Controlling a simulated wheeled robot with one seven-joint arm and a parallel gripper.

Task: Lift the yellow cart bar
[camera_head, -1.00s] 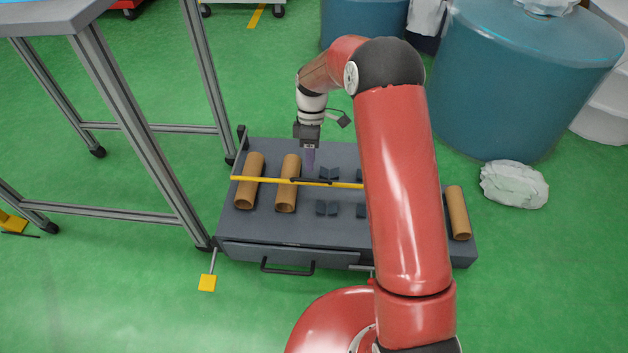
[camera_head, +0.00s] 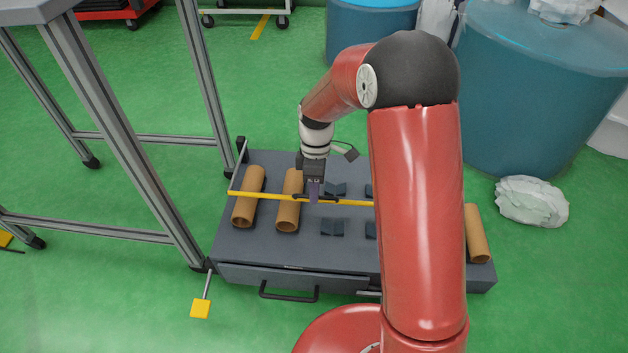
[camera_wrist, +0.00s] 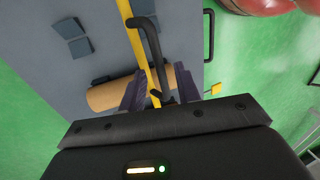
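The yellow cart bar (camera_head: 265,196) runs across above the grey cart (camera_head: 300,253), with a black handle (camera_head: 329,199) on it. The right part of the bar is hidden behind my arm. My gripper (camera_head: 314,194) points down over the handle. In the wrist view, my gripper's purple fingers (camera_wrist: 160,90) are apart. The yellow bar (camera_wrist: 133,42) and its black handle (camera_wrist: 151,42) pass between them. I cannot tell whether either finger touches the handle.
Brown cardboard rolls (camera_head: 290,185) lie on the cart under the bar, and another roll (camera_head: 477,235) lies at its right end. A metal-framed table (camera_head: 106,110) stands close on the left. Teal barrels (camera_head: 540,80) and a white bundle (camera_head: 531,201) are at the right.

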